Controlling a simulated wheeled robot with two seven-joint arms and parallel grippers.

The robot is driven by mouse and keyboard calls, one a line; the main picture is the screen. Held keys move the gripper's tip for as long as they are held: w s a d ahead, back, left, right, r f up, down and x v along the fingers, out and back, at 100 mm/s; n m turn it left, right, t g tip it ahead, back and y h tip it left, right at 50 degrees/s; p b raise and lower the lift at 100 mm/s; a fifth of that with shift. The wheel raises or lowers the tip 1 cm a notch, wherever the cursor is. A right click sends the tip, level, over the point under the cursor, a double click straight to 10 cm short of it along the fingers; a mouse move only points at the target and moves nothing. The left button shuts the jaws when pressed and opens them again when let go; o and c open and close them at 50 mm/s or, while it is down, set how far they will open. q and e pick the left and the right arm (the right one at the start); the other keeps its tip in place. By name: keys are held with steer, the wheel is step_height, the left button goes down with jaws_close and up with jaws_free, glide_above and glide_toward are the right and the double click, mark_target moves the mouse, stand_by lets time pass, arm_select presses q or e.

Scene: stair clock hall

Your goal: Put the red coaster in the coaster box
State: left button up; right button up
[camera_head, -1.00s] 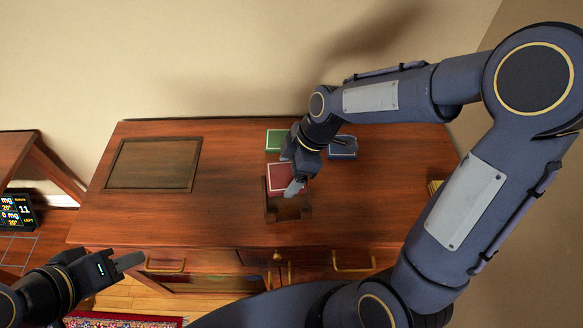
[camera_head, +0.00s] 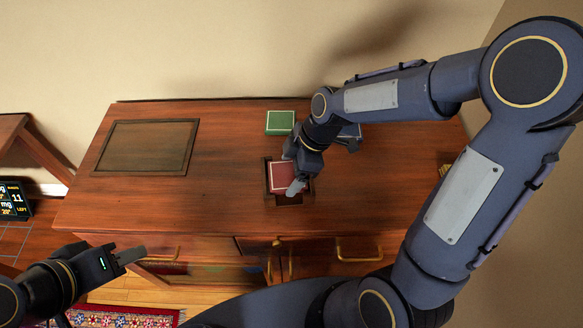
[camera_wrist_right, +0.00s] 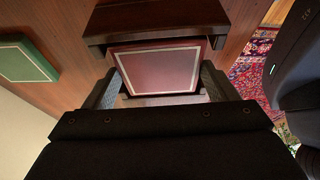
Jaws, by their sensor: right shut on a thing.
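The red coaster (camera_head: 283,176) with a pale border line is at the coaster box (camera_head: 291,200), a small dark wooden open holder on the cabinet top. My right gripper (camera_head: 296,184) is shut on the coaster. In the right wrist view the red coaster (camera_wrist_right: 160,70) lies between the two fingers, overlapping the dark box (camera_wrist_right: 150,20). I cannot tell whether it touches the box floor. My left gripper (camera_head: 129,257) is low at the left, in front of the cabinet and away from the box; its jaw gap does not show clearly.
A green coaster (camera_head: 280,122) lies behind the box. A blue item (camera_head: 350,131) is partly hidden by my right wrist. A dark inset panel (camera_head: 146,147) is on the left of the cabinet top (camera_head: 225,180). The wall is close behind.

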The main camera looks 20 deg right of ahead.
steer(key=shift+f, duration=0.15)
steer(key=o, duration=1)
steer(key=shift+o, duration=0.2)
steer(key=v, duration=0.7)
steer(key=shift+d+r, duration=0.15)
steer(key=shift+r, duration=0.25)
